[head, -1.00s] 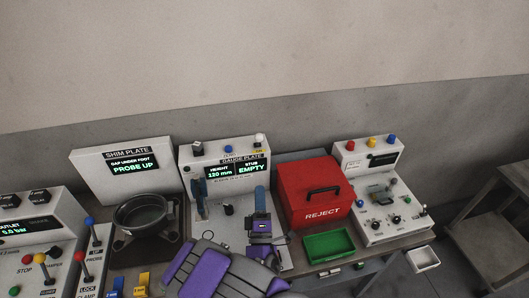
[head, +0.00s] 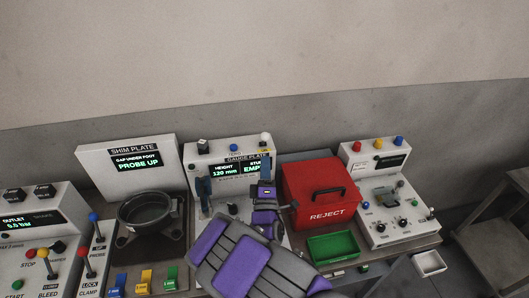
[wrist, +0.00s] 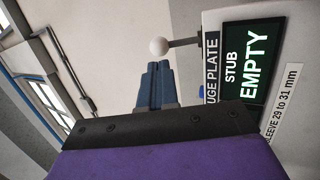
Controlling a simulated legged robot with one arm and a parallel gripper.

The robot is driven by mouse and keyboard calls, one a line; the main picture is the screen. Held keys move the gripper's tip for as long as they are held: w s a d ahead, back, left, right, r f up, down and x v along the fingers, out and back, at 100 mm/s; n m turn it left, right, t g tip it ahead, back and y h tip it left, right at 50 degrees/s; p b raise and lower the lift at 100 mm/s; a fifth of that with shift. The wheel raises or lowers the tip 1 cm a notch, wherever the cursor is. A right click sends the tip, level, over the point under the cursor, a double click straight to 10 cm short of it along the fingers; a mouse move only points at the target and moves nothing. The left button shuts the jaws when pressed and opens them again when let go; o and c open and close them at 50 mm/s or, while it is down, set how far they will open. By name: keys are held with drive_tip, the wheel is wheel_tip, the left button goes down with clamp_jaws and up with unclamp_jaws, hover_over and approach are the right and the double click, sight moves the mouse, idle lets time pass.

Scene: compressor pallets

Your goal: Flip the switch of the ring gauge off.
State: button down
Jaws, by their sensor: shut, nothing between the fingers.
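No label reading ring gauge is legible. The gauge plate console (head: 222,166) stands at the middle of the bench, its display reading height 120 mm and stub EMPTY. A white ball-tipped lever (head: 265,138) stands on its top right; it also shows in the wrist view (wrist: 158,46) on a dark stem. My gripper (head: 265,158) is in front of the display, fingers up, covering part of EMPTY. In the wrist view my blue fingers (wrist: 153,66) are together and empty, pointing toward the white ball with a small apparent gap. Contact cannot be confirmed.
The red reject box (head: 320,190) and green tray (head: 333,247) stand right of my arm. Farther right is a console with toggles and knobs (head: 388,200). A shim plate console (head: 130,155) and dark round bowl (head: 144,216) are left. A blue upright (head: 203,192) stands close left.

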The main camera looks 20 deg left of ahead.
sight(264, 136)
drive_tip(key=shift+b+x, duration=0.55)
drive_tip(key=shift+x, duration=1.95)
drive_tip(key=shift+r, duration=0.15)
drive_tip(key=shift+w+a+r+g+h+p, duration=0.1)
drive_tip(key=shift+w+r+g+h+p, duration=0.15)
drive_tip(key=shift+r+g+p, duration=0.35)
drive_tip(key=w+r+g+p, duration=0.1)
drive_tip(key=a+r+n+g+h+p, duration=0.1)
drive_tip(key=g+p, duration=0.1)
drive_tip(key=shift+w+r, duration=0.2)
drive_tip(key=shift+w, duration=0.15)
drive_tip(key=shift+w+a+r+n+g+h+p, duration=0.15)
drive_tip(key=shift+w+a+r+g+h+p, duration=0.15)
drive_tip(key=shift+g, duration=0.3)
drive_tip(key=shift+w+a+r+n+g+h+p, duration=0.15)
drive_tip(key=shift+w+g+p, duration=0.2)
drive_tip(key=shift+g, duration=0.25)
drive_tip(key=shift+w+a+g+h+p, duration=0.45)
drive_tip(key=shift+w+g+p, duration=0.2)
drive_tip(key=shift+g+p, duration=0.45)
drive_tip(key=shift+w+a+n+g+h+p, duration=0.15)
drive_tip(key=shift+w+g+h+p, duration=0.1)
drive_tip(key=shift+g+h+p, duration=0.3)
drive_tip(key=shift+w+a+n+g+h+p, duration=0.2)
drive_tip(key=shift+g+p, duration=0.25)
drive_tip(key=shift+g, duration=0.3)
drive_tip(key=shift+w+d, duration=0.1)
drive_tip(key=shift+w, duration=0.05)
drive_tip(key=shift+w+p, duration=0.15)
drive_tip(key=shift+p, duration=0.15)
